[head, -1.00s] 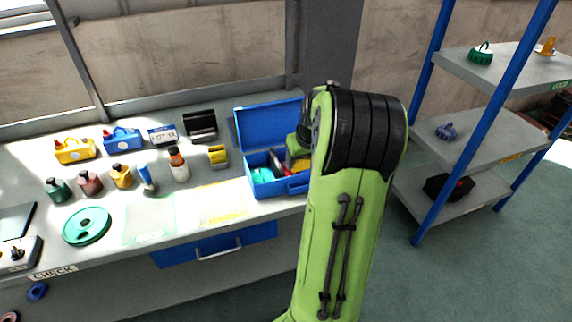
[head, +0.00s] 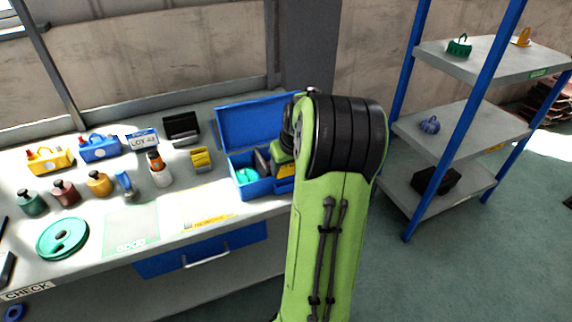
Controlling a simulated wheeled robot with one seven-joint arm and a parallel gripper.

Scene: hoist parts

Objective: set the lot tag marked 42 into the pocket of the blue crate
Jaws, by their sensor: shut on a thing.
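The blue crate (head: 222,131) stands on the bench with its lid up; a teal round piece (head: 247,176) and a dark grey piece (head: 262,160) lie inside. My wrist reaches over the crate's right part, where dark and green parts show beside my arm. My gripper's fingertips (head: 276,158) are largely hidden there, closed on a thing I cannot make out. A small yellow patch (head: 286,170) shows low by the wrist; I cannot tell whether it is a tag. A white card (head: 142,141) with a blue top, seeming to read LOT 42, stands on the bench at left. The pocket is not distinguishable.
A yellow block (head: 201,159), a bottle (head: 159,170), several small jars and a teal disc (head: 62,237) stand left of the crate. A black holder (head: 182,128) is behind. Flat green and yellow marked areas lie in front. A blue-posted shelf (head: 460,130) stands at right.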

